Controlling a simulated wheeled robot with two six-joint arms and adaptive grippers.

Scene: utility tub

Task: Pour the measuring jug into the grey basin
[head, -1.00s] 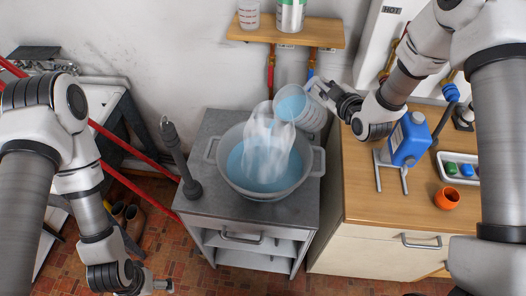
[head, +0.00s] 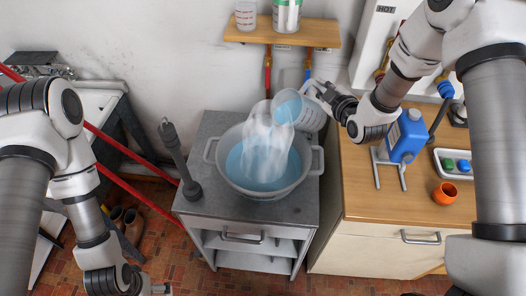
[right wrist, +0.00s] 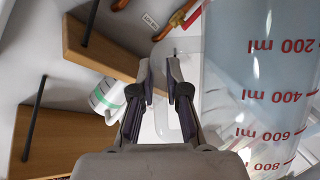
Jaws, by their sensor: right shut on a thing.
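The clear measuring jug (head: 304,111) is tilted to the left over the grey basin (head: 229,181), and water (head: 264,142) streams from it into the basin. Blue water lies in the basin. My right gripper (head: 323,92) is shut on the jug's handle at the jug's right side. In the right wrist view the gripper (right wrist: 160,85) is on the handle, and the jug (right wrist: 262,90) shows red ml marks and bluish water. My left gripper (head: 155,288) is low at the bottom left, cut by the frame edge; its fingers are not clear.
The basin stands on a grey cabinet (head: 225,213). A dark plunger-like tool (head: 180,160) stands left of it. Right on the wooden counter (head: 375,206) are a blue bottle (head: 407,137), an orange cup (head: 445,193) and a tray. A shelf (head: 290,34) hangs above.

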